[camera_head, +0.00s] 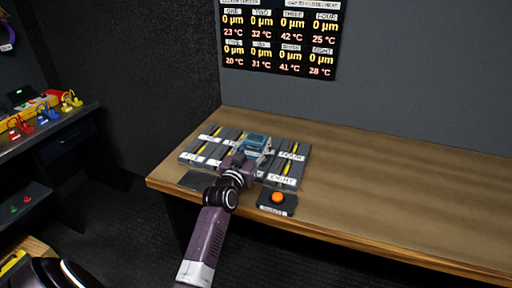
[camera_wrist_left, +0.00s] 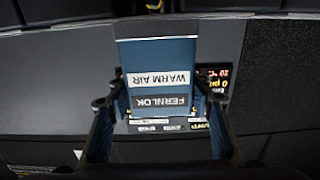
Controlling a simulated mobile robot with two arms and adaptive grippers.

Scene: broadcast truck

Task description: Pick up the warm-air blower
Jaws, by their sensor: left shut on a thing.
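The warm-air blower (camera_head: 257,142) is a blue box in the head view, over the back middle of the labelled slot modules. In the left wrist view the blower (camera_wrist_left: 158,55) fills the middle, with upside-down labels reading WARM AIR and FERNLOK. My left gripper (camera_head: 246,156) is shut on it, one finger on each side, as the left wrist view shows. The head view does not make clear whether the blower touches the modules or is just above them. My right gripper is not in view.
Dark modules (camera_head: 199,151) with yellow slits sit on the wooden table (camera_head: 370,190). A black box with an orange button (camera_head: 278,197) stands in front. A display (camera_head: 280,42) with readings hangs on the wall. The table's right side is clear. A side bench (camera_head: 40,130) is at left.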

